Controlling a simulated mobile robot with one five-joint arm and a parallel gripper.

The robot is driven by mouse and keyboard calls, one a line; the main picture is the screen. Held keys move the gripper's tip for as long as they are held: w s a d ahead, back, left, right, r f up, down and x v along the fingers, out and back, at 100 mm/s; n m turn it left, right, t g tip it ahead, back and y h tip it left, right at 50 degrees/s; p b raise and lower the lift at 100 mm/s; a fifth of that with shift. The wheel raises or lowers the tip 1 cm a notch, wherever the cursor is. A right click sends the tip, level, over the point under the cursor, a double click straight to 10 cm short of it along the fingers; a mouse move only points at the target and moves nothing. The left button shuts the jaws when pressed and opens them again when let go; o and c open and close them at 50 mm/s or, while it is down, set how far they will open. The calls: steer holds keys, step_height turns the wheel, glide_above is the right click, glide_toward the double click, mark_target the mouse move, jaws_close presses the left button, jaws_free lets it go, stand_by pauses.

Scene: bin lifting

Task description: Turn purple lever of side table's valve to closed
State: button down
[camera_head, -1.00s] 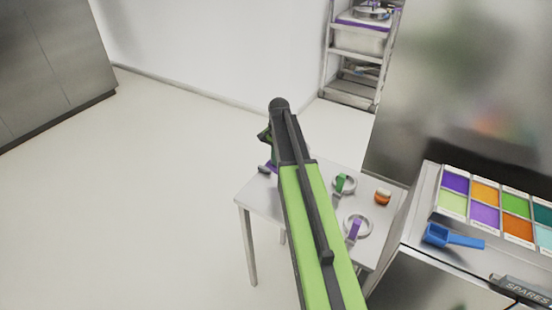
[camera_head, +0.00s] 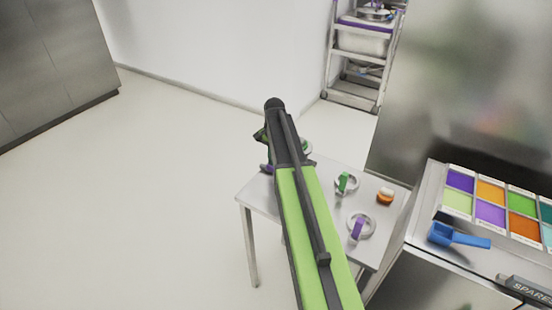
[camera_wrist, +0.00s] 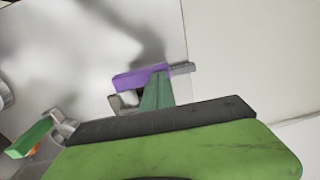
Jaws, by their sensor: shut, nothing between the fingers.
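The side table (camera_head: 250,189) stands in the middle of the head view. A valve with a purple lever sits near its edge. In the wrist view the purple lever (camera_wrist: 138,77) lies nearly crosswise, with a grey stub (camera_wrist: 183,68) at its right end and a pale body partly hidden below. My gripper (camera_wrist: 157,86) is shut and empty, its green fingers overlapping the lever's right part; I cannot tell whether they touch. In the head view my gripper (camera_head: 264,145) is at the table's far left edge, mostly hidden by my arm, with a bit of purple (camera_head: 267,168) below it.
Green-levered (camera_head: 343,182) and purple-levered (camera_head: 358,229) ring pieces and an orange-and-white item (camera_head: 386,196) are on the table. The floor at left is clear.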

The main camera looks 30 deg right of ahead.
stand_by(0.3)
steer(key=shift+r, duration=0.1)
steer(key=shift+r+p, duration=0.35)
steer(key=shift+p, duration=0.1)
step_height(320, 180, up, 13)
steer(key=w+a+p, duration=0.1)
steer(key=w+p, duration=0.1)
steer(key=p, duration=1)
steer(key=shift+w+a+f+p, duration=0.2)
steer(key=shift+w+p, duration=0.1)
